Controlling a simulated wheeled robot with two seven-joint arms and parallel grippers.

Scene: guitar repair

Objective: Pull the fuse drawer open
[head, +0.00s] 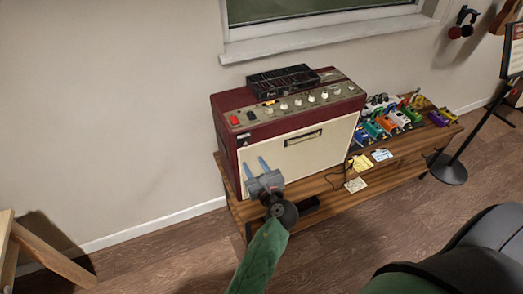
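A dark red amplifier (225,153) with a cream front stands on a low wooden bench. A dark-framed rectangular plate (303,138) is on its cream front; I cannot tell whether this is the fuse drawer. No other drawer is clear in the head view. My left gripper (255,163) is at the lower left part of the amplifier's front. Its two blue fingers are apart, pointing at the front, with nothing seen between them. I cannot tell whether they touch it. The gripper hides part of the lower front. My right gripper is not in view.
The amplifier's top panel has a red switch (234,120) and several knobs. A black slatted box (283,80) lies on top. Coloured pedals (386,122) and paper notes (382,155) are on the wooden bench (322,190) to the right. A black stand (448,168) is farther right.

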